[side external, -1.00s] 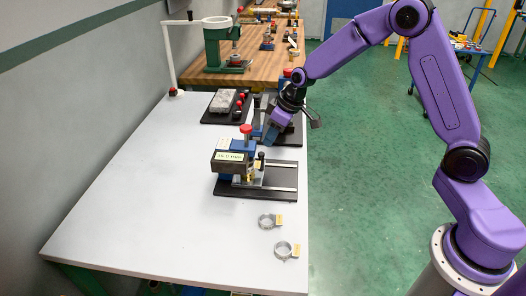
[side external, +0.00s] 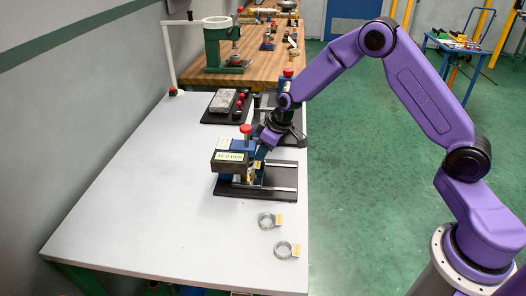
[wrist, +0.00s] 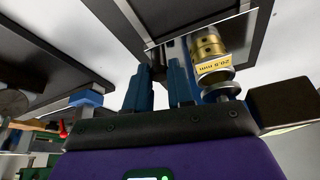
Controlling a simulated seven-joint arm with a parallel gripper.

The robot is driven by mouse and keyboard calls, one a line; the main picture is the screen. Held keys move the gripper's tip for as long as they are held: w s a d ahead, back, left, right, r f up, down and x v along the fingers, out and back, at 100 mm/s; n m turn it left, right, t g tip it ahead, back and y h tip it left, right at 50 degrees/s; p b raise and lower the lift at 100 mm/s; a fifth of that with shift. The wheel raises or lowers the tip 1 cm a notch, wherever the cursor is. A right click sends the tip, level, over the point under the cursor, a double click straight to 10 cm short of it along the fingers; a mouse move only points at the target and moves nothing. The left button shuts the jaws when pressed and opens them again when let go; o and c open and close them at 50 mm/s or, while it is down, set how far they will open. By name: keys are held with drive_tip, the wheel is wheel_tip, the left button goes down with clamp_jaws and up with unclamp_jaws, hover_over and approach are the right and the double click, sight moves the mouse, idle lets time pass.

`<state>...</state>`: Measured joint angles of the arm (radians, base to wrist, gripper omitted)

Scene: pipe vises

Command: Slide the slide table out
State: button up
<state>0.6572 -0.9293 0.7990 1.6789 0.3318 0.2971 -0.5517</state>
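The near vise sits on a black base (side external: 285,190) with two silver rails running to the right. My gripper (side external: 261,153) is low beside the block, above the table's right part. In the wrist view the two blue fingers (wrist: 160,85) stand apart with a gap. The slide table's handle is hidden or unclear; I cannot tell whether the fingers touch anything.
Another vise stands behind my gripper. A black tray with a grey block (side external: 222,101) and red knobs lies behind. The table's left half is clear.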

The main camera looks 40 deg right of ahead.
clamp_jaws()
drive_tip(key=s+d, duration=0.7)
drive_tip(key=shift+d, duration=0.1)
drive_tip(key=shift+o, duration=2.2)
unclamp_jaws()
drive_tip(key=shift+s, duration=0.1)
drive_tip(key=shift+s+r, duration=0.1)
drive_tip(key=shift+r, duration=0.55)
drive_tip(key=v, duration=1.6)
drive_tip(key=shift+d, duration=0.15)
